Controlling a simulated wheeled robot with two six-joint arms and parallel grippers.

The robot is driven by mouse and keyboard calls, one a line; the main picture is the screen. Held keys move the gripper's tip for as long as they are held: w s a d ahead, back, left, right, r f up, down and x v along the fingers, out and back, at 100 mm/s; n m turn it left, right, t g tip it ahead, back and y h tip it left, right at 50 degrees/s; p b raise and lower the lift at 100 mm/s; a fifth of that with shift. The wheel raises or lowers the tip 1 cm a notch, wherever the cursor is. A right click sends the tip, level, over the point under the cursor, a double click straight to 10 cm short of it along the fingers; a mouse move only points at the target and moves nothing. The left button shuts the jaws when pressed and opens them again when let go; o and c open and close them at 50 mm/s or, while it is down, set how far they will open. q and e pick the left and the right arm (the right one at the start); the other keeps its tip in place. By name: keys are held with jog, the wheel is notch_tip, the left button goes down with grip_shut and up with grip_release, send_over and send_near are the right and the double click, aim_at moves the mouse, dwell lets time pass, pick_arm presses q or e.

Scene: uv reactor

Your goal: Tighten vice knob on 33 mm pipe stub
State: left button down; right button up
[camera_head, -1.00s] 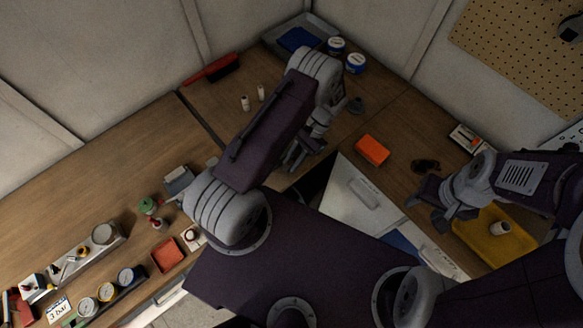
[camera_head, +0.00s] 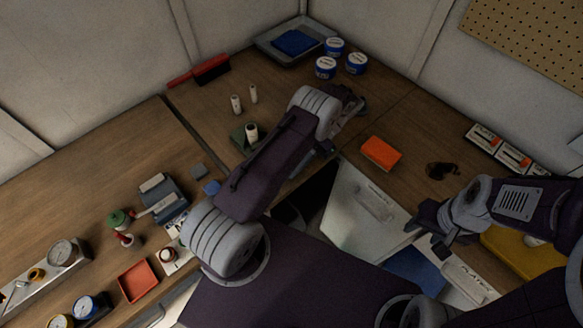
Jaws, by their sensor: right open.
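A grey clamp-like device (camera_head: 168,203) on the left bench has a pale tube lying at its left side. It may be the vice, but I cannot make out its knob or the tube's size. A green-topped red and white fitting (camera_head: 119,222) stands left of it.
Two white cylinders (camera_head: 245,100) stand on the rear bench, with another on a green base (camera_head: 238,139) beside my left arm. An orange block (camera_head: 381,152) lies right of that arm. A red tray (camera_head: 139,281) and gauges (camera_head: 62,253) sit at left. A yellow tray (camera_head: 515,252) is at right.

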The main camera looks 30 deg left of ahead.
pick_arm(q)
jog(key=c, duration=1.5)
grip_release()
